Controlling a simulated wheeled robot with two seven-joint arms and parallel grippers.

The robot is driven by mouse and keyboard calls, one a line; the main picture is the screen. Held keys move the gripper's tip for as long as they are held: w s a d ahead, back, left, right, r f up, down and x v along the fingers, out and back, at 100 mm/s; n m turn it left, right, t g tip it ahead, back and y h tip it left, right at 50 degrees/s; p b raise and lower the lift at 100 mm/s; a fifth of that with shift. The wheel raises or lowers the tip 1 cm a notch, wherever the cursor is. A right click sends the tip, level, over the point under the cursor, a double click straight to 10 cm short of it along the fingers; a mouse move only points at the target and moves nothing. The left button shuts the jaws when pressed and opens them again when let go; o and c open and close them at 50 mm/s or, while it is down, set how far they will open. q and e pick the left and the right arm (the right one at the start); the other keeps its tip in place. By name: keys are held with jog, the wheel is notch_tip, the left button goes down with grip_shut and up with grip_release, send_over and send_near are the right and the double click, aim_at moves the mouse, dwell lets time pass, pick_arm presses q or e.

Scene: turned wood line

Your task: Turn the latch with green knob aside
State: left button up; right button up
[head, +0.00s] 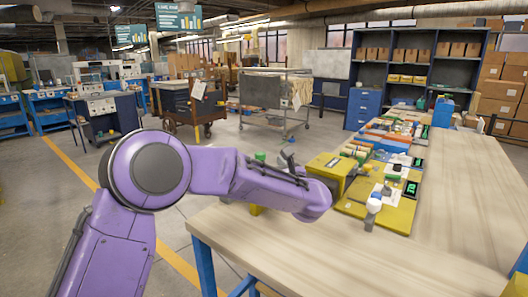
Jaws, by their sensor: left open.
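My left arm reaches in from the left, over the near left edge of the table. My left gripper (357,179) has a yellow body and is open. It is at the near left side of a yellow board (396,219) that holds small fittings. The latch's shape and angle cannot be made out. The gripper hides part of the board.
A white-topped fitting (374,205) stands at the board's near edge. A green-lit display (411,188) is at its right. More coloured parts (390,138) lie farther back. A blue container (443,112) stands at the back.

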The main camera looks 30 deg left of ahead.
aim_at(263, 156)
pick_arm(q)
jog(key=p+x, duration=0.1)
jog(key=x, duration=0.6)
jog(key=shift+w+a+p, duration=0.1)
jog(key=shift+w+p, duration=0.1)
jog(key=shift+p, duration=0.1)
jog(key=shift+w+a, duration=0.3)
jog(key=shift+a, duration=0.25)
grip_shut()
jog(key=m+t+h+b, duration=0.1)
jog(key=b, duration=0.1)
jog(key=m+t+h+b, duration=0.1)
jog(key=t+b, duration=0.1)
jog(key=b, duration=0.1)
jog(key=shift+a+f+m+h, duration=0.1)
jog(key=shift+f+m+h, duration=0.2)
jog(key=shift+f+h, duration=0.1)
jog(key=shift+r+t+h, duration=0.15)
jog(key=shift+t+h, duration=0.15)
jog(key=shift+t, duration=0.1)
jog(key=shift+r+m, duration=0.2)
jog(key=shift+m, duration=0.2)
grip_release()
